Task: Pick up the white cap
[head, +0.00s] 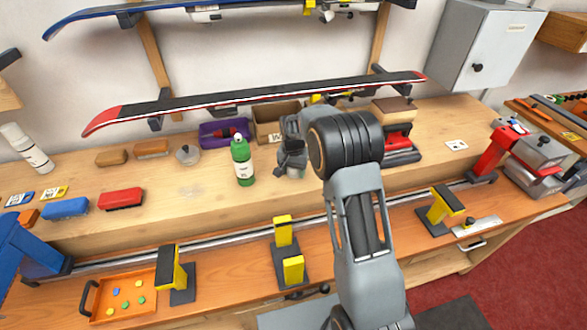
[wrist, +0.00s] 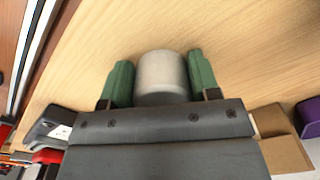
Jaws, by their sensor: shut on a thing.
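The white cap (wrist: 162,75), a plain off-white cylinder, sits between the two green fingers of my gripper (wrist: 160,88) in the wrist view. Both fingers press on its sides and my gripper is shut on it. Its lower part is hidden by the gripper body. Pale wood bench top lies beyond it; I cannot tell whether the cap touches it. In the head view my gripper (head: 291,165) is over the bench, right of the green bottle, and my arm hides much of it. I cannot make out the cap there.
A green bottle (head: 242,162) stands close to the left of my gripper. A purple tray (head: 211,141) and a cardboard box (head: 268,132) are behind. A red iron (head: 399,145) stands to the right. A ski (head: 250,96) hangs above the bench.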

